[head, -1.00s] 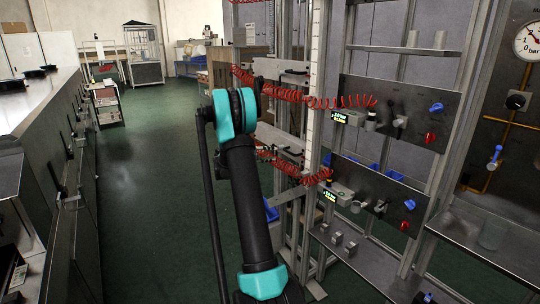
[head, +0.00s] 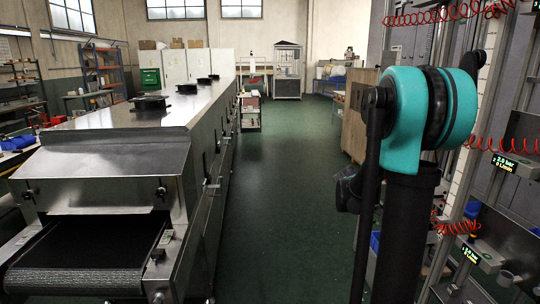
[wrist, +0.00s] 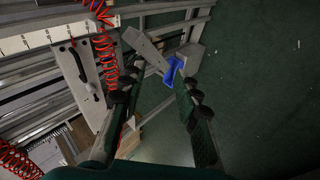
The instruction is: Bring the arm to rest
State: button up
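My arm, with a teal joint and black links, stands raised at the right of the head view. My gripper (wrist: 156,82) shows in the wrist view with its two dark fingers spread apart and nothing held between them. Beyond the fingertips are a blue part (wrist: 173,70) on a grey metal frame and the green floor; the blue part looks farther off than the fingers. In the head view a dark shape behind the arm may be the gripper, but the arm hides most of it.
The tunnel dryer (head: 110,170) with its dark belt (head: 85,255) fills the left. A green aisle (head: 285,190) is clear in the middle. At right stands a metal rack with red coiled hoses (head: 445,14) and small displays (head: 503,163). A cage-like cabinet (head: 287,70) stands far back.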

jog(key=s+a+f+y, duration=0.4)
jog(key=s+a, duration=0.6)
jog(key=s, duration=0.1)
jog(key=s+a+f+t+y, duration=0.1)
jog(key=s+a+f+y, duration=0.3)
jog(key=s+a, duration=0.7)
jog(key=shift+s+a+f, duration=0.15)
jog(key=shift+s, duration=0.45)
